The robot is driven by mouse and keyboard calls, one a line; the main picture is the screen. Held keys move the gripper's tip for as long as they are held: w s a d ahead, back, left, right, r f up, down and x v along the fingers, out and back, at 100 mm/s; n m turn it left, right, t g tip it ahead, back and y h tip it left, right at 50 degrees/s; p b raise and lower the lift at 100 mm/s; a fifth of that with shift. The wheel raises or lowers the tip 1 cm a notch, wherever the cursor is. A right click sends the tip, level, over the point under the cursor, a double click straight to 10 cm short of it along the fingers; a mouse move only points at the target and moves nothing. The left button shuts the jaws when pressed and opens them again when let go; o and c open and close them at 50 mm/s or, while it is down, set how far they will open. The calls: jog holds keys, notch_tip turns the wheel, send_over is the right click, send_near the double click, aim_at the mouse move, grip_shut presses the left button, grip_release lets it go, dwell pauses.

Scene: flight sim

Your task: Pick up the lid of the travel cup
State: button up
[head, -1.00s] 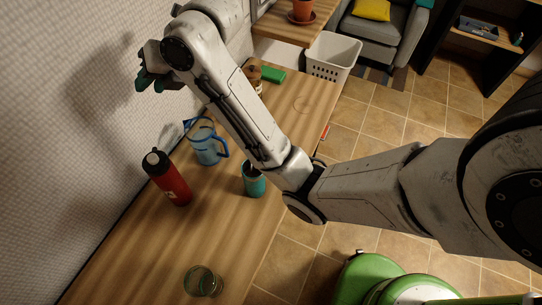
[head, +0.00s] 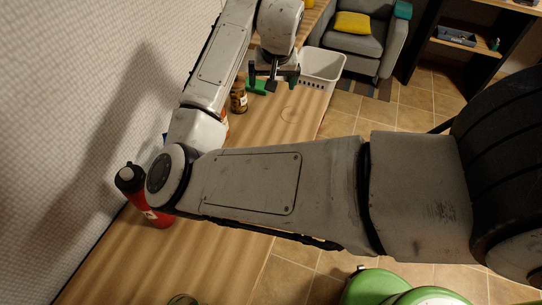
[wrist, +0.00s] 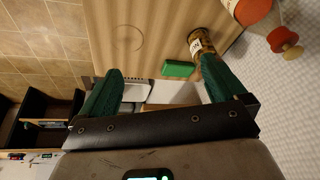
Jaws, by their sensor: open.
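My gripper (head: 273,74) is open and empty, at the far end of the table; in the wrist view its dark green fingers (wrist: 160,75) stand wide apart. I can make out no separate cup lid for certain. The teal cup seen a second ago is hidden behind my arm. A red bottle (head: 160,217) with a black top stands by the wall, partly covered by my arm. A green block (wrist: 179,68) lies beyond the fingers in the wrist view, beside a brown jar (wrist: 202,42). The jar (head: 239,99) also shows in the head view.
The wooden table (head: 140,262) runs along the wall. A clear glass (head: 183,299) is cut off at the bottom edge. A white basket (head: 321,66) stands on the floor past the table. A red-topped container (wrist: 254,12) is at the upper right of the wrist view.

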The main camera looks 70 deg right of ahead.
jog(key=a+f+m+y, duration=0.1)
jog(key=a+f, duration=0.1)
jog(key=f, duration=0.2)
jog(key=s+a+f+m+g+y, duration=0.1)
jog(key=a+f+m, duration=0.1)
jog(key=f, duration=0.3)
jog(key=s+a+f+m+g+y, duration=0.1)
jog(key=a+f+m, duration=0.1)
jog(key=a+f, duration=0.2)
jog(key=shift+s+a+f+b, duration=0.25)
jog(key=shift+f+b, duration=0.05)
jog(key=shift+f, duration=0.1)
jog(key=shift+s+d+f+p, duration=0.1)
jog(key=shift+f+p, duration=0.05)
jog(key=shift+f, duration=1.25)
jog(key=shift+s+d+f+p, duration=0.1)
jog(key=shift+f+p, duration=0.05)
jog(key=shift+f, duration=1.25)
jog(key=shift+c, duration=0.4)
jog(key=c, duration=1)
